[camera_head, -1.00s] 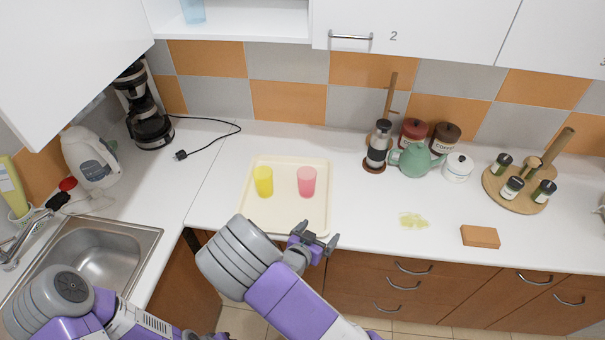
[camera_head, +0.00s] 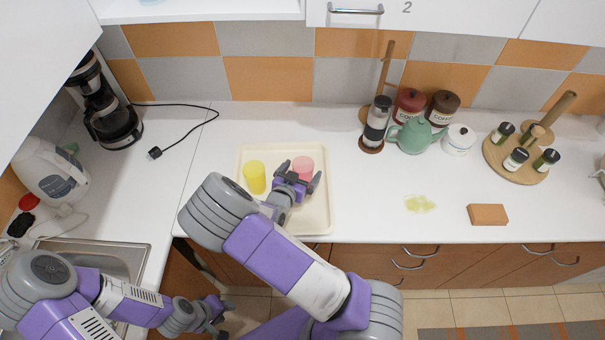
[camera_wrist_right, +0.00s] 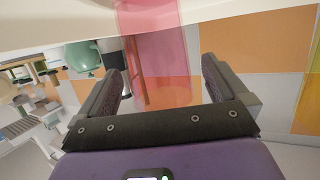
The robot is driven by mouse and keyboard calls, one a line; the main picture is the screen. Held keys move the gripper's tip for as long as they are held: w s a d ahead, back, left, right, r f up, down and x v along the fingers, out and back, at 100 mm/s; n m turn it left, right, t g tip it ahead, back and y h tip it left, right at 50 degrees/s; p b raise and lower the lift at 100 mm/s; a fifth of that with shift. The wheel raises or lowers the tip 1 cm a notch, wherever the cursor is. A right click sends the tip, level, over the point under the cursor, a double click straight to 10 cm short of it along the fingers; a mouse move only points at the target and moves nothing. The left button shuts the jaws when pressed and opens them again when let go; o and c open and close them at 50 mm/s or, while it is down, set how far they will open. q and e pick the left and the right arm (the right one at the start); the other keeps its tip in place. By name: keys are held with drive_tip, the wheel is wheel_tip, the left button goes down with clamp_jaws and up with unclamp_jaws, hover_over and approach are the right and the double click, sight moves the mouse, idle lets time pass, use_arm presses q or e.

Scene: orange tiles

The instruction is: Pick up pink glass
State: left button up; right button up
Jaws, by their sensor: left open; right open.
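The pink glass (camera_head: 303,165) stands on the cream tray (camera_head: 318,215), right of the yellow glass (camera_head: 255,177). My right gripper (camera_head: 299,177) is open at the near side of the pink glass, partly hiding its lower part in the head view. In the right wrist view the translucent pink glass (camera_wrist_right: 160,50) shows between the two dark fingers of my right gripper (camera_wrist_right: 162,80), with a gap visible on both sides. My left gripper (camera_head: 217,314) is open and empty, low down in front of the counter near the sink.
The yellow glass stands close to the left of my right gripper. A French press (camera_head: 376,124), teapot (camera_head: 414,136) and canisters stand at the back right.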

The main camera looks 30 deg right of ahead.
drive_tip(key=shift+x, duration=0.8)
drive_tip(key=shift+c, duration=0.5)
drive_tip(key=shift+r, duration=0.1)
drive_tip(key=c, duration=1.1)
